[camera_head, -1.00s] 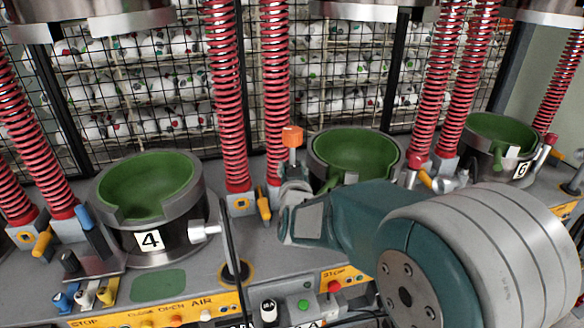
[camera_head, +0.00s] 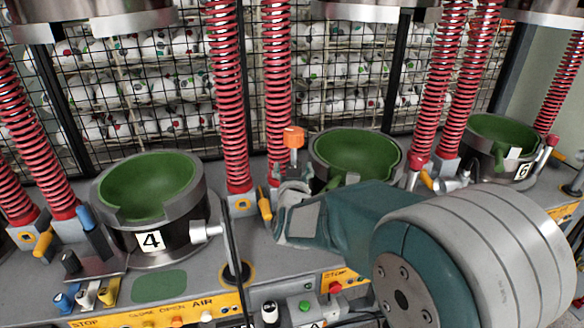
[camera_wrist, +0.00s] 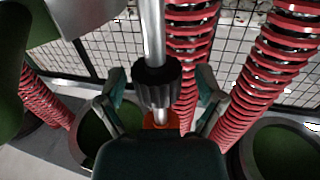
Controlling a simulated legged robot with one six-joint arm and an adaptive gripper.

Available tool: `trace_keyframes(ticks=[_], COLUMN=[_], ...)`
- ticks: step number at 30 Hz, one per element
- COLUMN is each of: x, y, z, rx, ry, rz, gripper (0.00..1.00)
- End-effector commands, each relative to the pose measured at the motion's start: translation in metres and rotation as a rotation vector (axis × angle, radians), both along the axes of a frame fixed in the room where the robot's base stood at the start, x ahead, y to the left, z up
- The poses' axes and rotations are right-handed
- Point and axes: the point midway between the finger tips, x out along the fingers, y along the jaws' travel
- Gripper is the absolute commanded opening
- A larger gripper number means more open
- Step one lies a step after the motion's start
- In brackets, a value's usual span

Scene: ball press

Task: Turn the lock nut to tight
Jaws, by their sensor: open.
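A black ribbed nut (camera_wrist: 157,76), which looks like the lock nut, sits on an upright metal rod (camera_wrist: 153,30) in the wrist view. An orange piece (camera_wrist: 160,120) shows just below it on the same line. My gripper (camera_wrist: 160,88) is open, with one finger on each side of the nut and rod and visible gaps between. In the head view my gripper (camera_head: 292,192) is beside the middle press, below an orange knob (camera_head: 293,137). I cannot make out the nut there; the gripper and arm cover that area.
Red springs (camera_head: 228,100) stand close behind my gripper. Green-lined bowls stand on both sides: number 4 (camera_head: 151,240) at left, a middle one (camera_head: 356,155), and number 6 (camera_head: 502,140) at right. A wire mesh (camera_head: 140,95) closes the back. Control panels (camera_head: 200,308) line the front.

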Motion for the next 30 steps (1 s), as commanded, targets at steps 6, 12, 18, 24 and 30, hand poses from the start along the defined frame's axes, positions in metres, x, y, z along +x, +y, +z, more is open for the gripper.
trace_keyframes(ticks=[6, 12, 18, 24, 30], x=[-0.022, -0.064, -0.101, -0.117, -0.118], y=[0.0, -0.001, -0.001, -0.002, -0.002], z=[0.0, 0.0, -0.001, -0.001, -0.002], rx=[0.0, -0.001, 0.0, -0.002, -0.002], ry=[0.001, -0.001, 0.0, 0.0, 0.0], rz=[0.003, 0.003, 0.003, 0.002, 0.0], gripper=[0.87, 0.87, 0.87, 0.87, 0.87])
